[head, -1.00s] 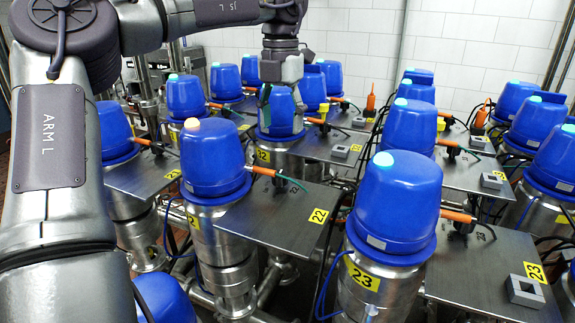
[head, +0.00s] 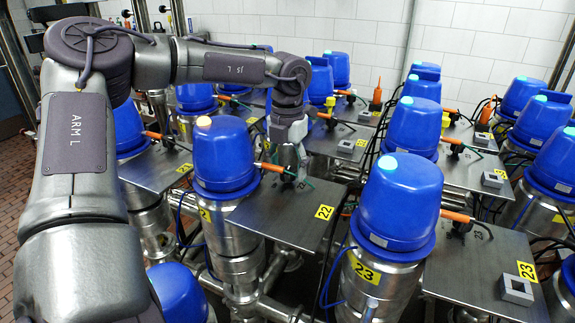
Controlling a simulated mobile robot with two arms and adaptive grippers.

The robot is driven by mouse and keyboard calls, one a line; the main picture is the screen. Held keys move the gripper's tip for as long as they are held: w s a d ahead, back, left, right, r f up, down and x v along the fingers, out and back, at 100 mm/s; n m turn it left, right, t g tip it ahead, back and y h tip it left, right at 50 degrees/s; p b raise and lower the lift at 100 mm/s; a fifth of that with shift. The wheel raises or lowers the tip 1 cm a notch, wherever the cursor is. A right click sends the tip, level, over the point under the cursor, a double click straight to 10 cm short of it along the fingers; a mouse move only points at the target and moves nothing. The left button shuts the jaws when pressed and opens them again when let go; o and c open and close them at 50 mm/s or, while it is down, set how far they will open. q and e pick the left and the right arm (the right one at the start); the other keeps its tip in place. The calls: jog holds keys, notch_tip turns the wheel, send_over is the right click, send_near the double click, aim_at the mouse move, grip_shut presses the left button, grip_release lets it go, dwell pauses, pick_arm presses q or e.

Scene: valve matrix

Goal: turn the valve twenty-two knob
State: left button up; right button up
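The valve twenty-two is the blue-domed unit (head: 225,158) with an orange light on top, left of centre in the head view. A yellow 22 label (head: 324,212) sits on the right edge of its metal plate (head: 278,222). An orange connector (head: 276,169) runs from the dome over this plate. My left gripper (head: 288,166) points down at the back part of the plate, beside the connector's end. The knob cannot be made out there, and the gripper covers that spot. The fingers are too small and blurred to tell open from shut. My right gripper is not in view.
Valve 23 (head: 397,205), with a cyan light, stands close on the right. Its plate carries a grey square block (head: 516,290). More blue-domed valves crowd behind and to the right. Cables and pipes fill the gaps. Tiled floor (head: 22,190) shows at the far left.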

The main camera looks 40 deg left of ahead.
pick_arm(q)
jog(key=shift+w, duration=0.1)
jog(key=c, duration=1.1)
